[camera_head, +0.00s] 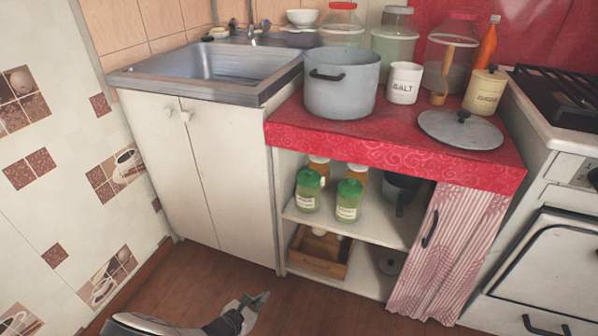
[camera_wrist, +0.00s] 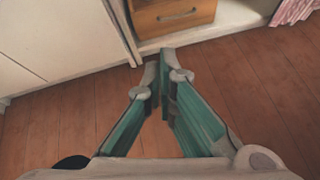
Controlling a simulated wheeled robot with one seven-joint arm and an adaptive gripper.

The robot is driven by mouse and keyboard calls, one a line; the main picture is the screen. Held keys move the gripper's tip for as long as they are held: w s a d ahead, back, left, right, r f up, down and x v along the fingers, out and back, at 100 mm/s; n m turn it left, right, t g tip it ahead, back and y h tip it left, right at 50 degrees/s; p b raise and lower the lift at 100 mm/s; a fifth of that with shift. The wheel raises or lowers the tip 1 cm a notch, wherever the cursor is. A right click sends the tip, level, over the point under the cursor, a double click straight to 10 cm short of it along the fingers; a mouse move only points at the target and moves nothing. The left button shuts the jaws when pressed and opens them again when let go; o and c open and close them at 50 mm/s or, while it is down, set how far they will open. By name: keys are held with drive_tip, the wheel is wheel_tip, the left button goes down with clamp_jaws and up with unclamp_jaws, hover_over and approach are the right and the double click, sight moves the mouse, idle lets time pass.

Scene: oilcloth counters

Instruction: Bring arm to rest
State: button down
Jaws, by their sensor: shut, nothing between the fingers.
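My gripper (camera_head: 262,298) is low at the bottom of the head view, above the wooden floor and in front of the cabinets. In the wrist view my gripper (camera_wrist: 160,60) shows two green-sided fingers with their tips together and nothing between them. My arm comes in from the bottom left of the head view. In the wrist view the fingers point toward the foot of the open shelf unit.
A wooden drawer box (camera_head: 318,255) sits on the low shelf, below green-lidded jars (camera_head: 348,200). A white sink cabinet (camera_head: 200,170) stands left, a stove (camera_head: 550,230) right. A pot (camera_head: 341,85) and a lid (camera_head: 460,130) are on the red counter. The wooden floor (camera_head: 190,290) is clear.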

drive_tip(key=w+d+r+m+g+h, duration=0.1)
drive_tip(key=w+d+r+m+g, duration=0.25)
drive_tip(key=r, duration=0.75)
drive_tip(key=w+d+r+m+g+h, duration=0.15)
drive_tip(key=d+r+m, duration=0.45)
drive_tip(key=r, duration=0.6)
drive_tip(key=s+d+r+m+g+y, duration=0.1)
drive_tip(key=s+d+r+m+g, duration=0.2)
drive_tip(key=d+r, duration=0.45)
drive_tip(key=s+d+r+m+g, duration=0.1)
drive_tip(key=s+d+r+m, duration=0.25)
drive_tip(key=r+m, duration=0.45)
drive_tip(key=s+d+r+m+g+y, duration=0.2)
drive_tip(key=s+d+r+m+y, duration=0.15)
drive_tip(key=s+d+r, duration=0.8)
drive_tip(key=s+a+r+m+t+y, duration=0.15)
drive_tip(key=s+m+y, duration=0.3)
drive_tip(key=s, duration=1.45)
wheel_tip(320, 180, up, 33)
drive_tip(key=t+p, duration=0.3)
drive_tip(key=p, duration=2.7)
drive_tip(key=shift+w+d+r+h, duration=0.15)
drive_tip(key=shift+h, duration=0.2)
